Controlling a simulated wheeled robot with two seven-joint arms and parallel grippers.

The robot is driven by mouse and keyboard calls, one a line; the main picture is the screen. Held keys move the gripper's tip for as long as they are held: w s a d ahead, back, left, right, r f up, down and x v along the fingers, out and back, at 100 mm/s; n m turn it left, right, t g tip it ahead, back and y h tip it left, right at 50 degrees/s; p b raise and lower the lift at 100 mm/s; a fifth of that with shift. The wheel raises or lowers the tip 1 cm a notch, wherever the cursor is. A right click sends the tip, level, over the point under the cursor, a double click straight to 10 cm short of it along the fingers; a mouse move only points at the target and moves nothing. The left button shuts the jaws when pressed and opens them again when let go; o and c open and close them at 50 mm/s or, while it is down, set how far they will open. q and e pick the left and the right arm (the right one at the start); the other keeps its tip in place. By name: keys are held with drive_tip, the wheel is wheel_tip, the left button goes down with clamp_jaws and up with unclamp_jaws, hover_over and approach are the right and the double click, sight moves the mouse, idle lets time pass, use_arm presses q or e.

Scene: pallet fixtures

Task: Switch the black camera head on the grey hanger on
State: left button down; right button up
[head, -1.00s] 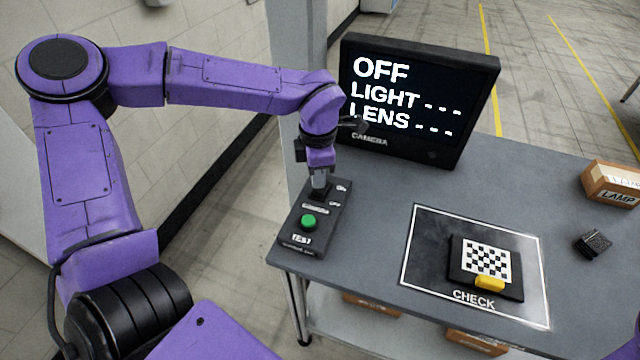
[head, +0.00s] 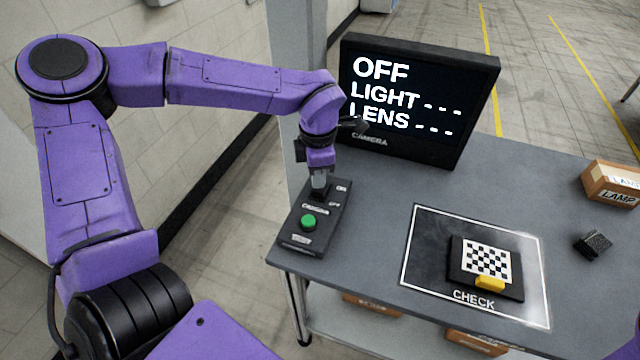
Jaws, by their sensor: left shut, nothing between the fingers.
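My left gripper (head: 319,188) is shut and empty, pointing down at that switch area and hiding the switch. The screen (head: 410,100) reads OFF, LIGHT and LENS with dashes. My right gripper is not in view.
A black plate with a checkerboard (head: 487,260) and yellow tab sits inside the white CHECK outline. A small black block (head: 593,244) and a cardboard LAMP box (head: 612,184) are at the right. The table (head: 380,215) is clear between the control box and the outline.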

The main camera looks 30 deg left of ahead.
sight(318, 190)
use_arm(q)
drive_tip(key=shift+f+b, duration=0.6)
drive_tip(key=shift+f, duration=0.55)
idle(0.6)
drive_tip(key=shift+s, duration=0.1)
drive_tip(key=r+p, duration=0.2)
drive_tip(key=p, duration=0.1)
drive_tip(key=shift+w+r, duration=0.2)
drive_tip(key=shift+r, duration=0.05)
wheel_tip(318, 190, up, 2)
drive_tip(key=shift+s+r+p, duration=0.15)
drive_tip(key=shift+r+p, duration=0.05)
drive_tip(key=shift+p, duration=0.95)
wheel_tip(318, 190, up, 2)
drive_tip(key=p, duration=0.2)
drive_tip(key=shift+r+p, duration=0.2)
drive_tip(key=shift+p, duration=0.1)
drive_tip(key=shift+f, duration=0.1)
